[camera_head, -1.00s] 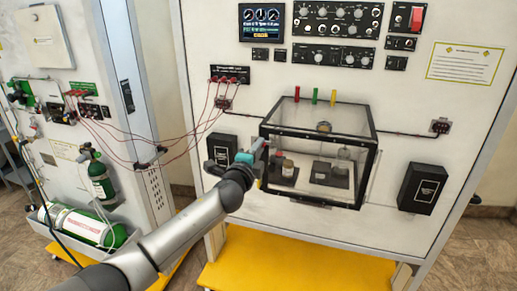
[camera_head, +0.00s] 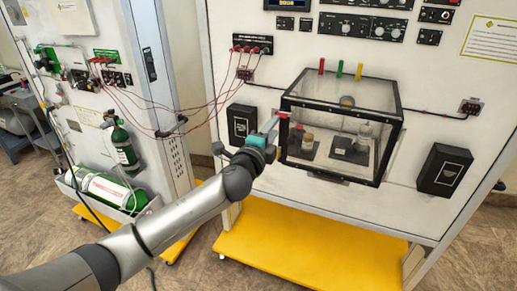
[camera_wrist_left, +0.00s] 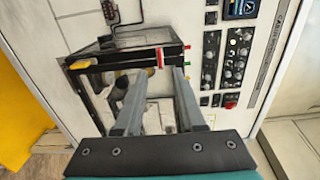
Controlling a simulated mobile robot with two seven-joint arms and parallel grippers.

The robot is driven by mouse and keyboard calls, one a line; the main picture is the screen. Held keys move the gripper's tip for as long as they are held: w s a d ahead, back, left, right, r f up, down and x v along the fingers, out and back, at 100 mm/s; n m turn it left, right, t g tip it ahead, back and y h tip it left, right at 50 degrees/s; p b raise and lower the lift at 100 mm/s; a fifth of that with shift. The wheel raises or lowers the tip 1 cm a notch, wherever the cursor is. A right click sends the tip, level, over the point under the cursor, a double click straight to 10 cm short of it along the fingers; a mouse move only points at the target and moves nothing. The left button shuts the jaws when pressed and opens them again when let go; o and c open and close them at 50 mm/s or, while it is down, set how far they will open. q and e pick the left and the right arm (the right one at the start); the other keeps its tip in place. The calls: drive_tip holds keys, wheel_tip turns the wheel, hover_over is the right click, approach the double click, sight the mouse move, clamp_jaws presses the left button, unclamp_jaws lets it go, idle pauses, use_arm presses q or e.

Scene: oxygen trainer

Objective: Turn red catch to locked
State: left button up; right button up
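The red catch (camera_wrist_left: 160,57) sits on the dark front frame of the clear chamber in the left wrist view. In the head view a bit of the catch (camera_head: 283,115) shows at the chamber's upper left front edge. My left gripper (camera_wrist_left: 157,71) has its two fingers apart, with the catch showing between and just beyond the tips. No contact is clear. In the head view the left gripper (camera_head: 272,124) is at the chamber's left front corner. The clear chamber (camera_head: 392,125) has a black frame and holds small items. My right gripper is not in view.
A yellow catch (camera_wrist_left: 80,64) is on the same frame. Red, yellow and green pegs (camera_head: 340,68) stand behind the chamber top. Black boxes (camera_head: 241,124) flank the chamber. Red cables (camera_head: 190,118) hang to its left. The yellow base (camera_head: 310,255) juts out below.

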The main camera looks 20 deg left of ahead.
use_arm(q)
drive_tip(key=s+b, duration=0.1)
drive_tip(key=s, duration=0.8)
drive_tip(key=shift+s+a, duration=0.2)
drive_tip(key=s+a+f+n+g+y+b, duration=0.1)
drive_tip(key=a+f+n+g+b, duration=0.15)
drive_tip(key=f, duration=1.05)
drive_tip(key=a+f+n+g+y+b, duration=0.15)
drive_tip(key=f+b, duration=0.25)
drive_tip(key=f, duration=0.9)
drive_tip(key=s+a+f+n+g+b, duration=0.1)
drive_tip(key=s+f+n+g+b, duration=0.3)
drive_tip(key=f, duration=0.8)
drive_tip(key=s+a+f+g+b, duration=0.1)
drive_tip(key=s+f, duration=0.5)
drive_tip(key=f, duration=0.5)
drive_tip(key=s+d+f+n+g+h+b, duration=0.15)
drive_tip(key=s+f+n+g+b, duration=0.3)
drive_tip(key=s+f, duration=1.35)
drive_tip(key=s+d+f+n+g+b, duration=0.1)
drive_tip(key=s+d+f+n+b, duration=0.1)
drive_tip(key=s+f, duration=0.3)
drive_tip(key=s+d+f+n+g+b, duration=0.1)
drive_tip(key=s+f, duration=0.4)
drive_tip(key=s, duration=0.8)
drive_tip(key=shift+s+d+n+g+b, duration=0.25)
drive_tip(key=shift+d+n+g+b, duration=0.1)
drive_tip(key=shift+d+g, duration=0.5)
